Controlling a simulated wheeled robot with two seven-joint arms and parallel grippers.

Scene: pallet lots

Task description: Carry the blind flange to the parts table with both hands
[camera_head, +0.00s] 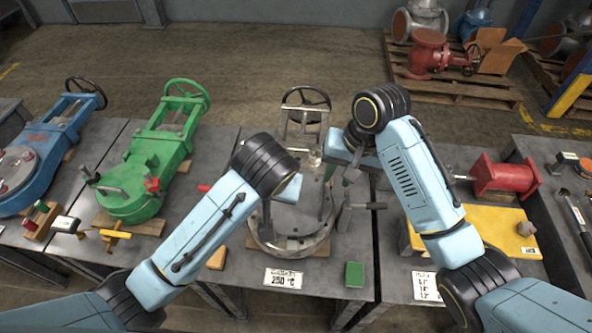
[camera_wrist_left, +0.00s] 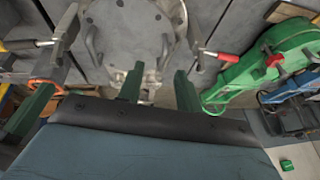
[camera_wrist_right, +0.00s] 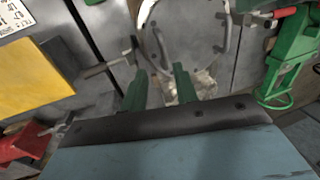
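The blind flange (camera_head: 297,222) is a round grey metal plate with two upright handles, lying on the grey valve on the middle bench. It also shows in the left wrist view (camera_wrist_left: 125,35) and the right wrist view (camera_wrist_right: 195,30). My left gripper (camera_wrist_left: 158,88) is open and empty, with one flange handle ahead of its fingers. My right gripper (camera_wrist_right: 159,88) is open, with the other handle ahead between its green fingers and apparently apart from them. In the head view, the left fingers are mostly hidden by my left wrist. I cannot tell which surface is the parts table.
A green valve (camera_head: 130,190) and a blue valve (camera_head: 25,175) stand to the left. A clamp-like tool (camera_head: 345,208) is beside the flange. A green block (camera_head: 354,273) lies at the bench front. A yellow plate (camera_head: 495,225) and red part (camera_head: 505,177) are at right.

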